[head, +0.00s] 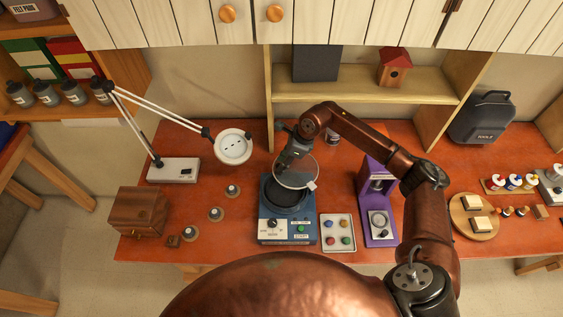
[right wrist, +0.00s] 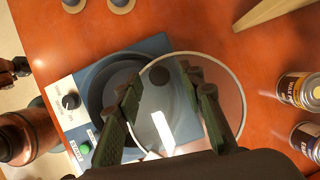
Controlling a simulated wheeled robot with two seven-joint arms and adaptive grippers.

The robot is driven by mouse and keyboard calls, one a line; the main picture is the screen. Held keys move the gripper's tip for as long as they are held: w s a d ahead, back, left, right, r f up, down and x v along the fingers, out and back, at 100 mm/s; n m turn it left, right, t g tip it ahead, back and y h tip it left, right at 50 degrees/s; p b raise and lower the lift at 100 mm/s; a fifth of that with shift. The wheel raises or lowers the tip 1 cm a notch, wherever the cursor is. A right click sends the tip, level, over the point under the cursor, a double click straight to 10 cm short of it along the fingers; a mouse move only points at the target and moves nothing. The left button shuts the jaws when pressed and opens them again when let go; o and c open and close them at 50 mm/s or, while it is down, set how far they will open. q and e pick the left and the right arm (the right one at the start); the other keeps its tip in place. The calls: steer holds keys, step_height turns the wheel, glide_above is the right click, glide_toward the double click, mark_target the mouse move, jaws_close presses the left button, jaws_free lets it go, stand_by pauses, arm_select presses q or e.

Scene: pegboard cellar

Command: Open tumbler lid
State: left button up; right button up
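The tumbler (head: 272,237) is a blue machine with a dark round bowl, standing on the orange-red table. It also shows in the right wrist view (right wrist: 82,82). Its clear round lid (head: 297,178) has a pale rim and sits raised and offset from the bowl, so the bowl is partly uncovered. The lid also shows in the right wrist view (right wrist: 229,77). My right gripper (head: 289,163) is at the lid; its fingers (right wrist: 160,80) are apart, with the lid overlapping them in view. I cannot tell whether they touch it. My left gripper is out of view.
A lamp (head: 233,147) and small round pieces (head: 216,214) stand left of the tumbler. A tray of coloured stones (head: 338,233) and a purple device (head: 377,228) stand to the right. A shelf (head: 365,84) is behind. Cans (right wrist: 298,91) show in the right wrist view.

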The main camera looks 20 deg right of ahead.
steer(key=shift+f, duration=0.1)
steer(key=c, duration=0.8)
jaws_close()
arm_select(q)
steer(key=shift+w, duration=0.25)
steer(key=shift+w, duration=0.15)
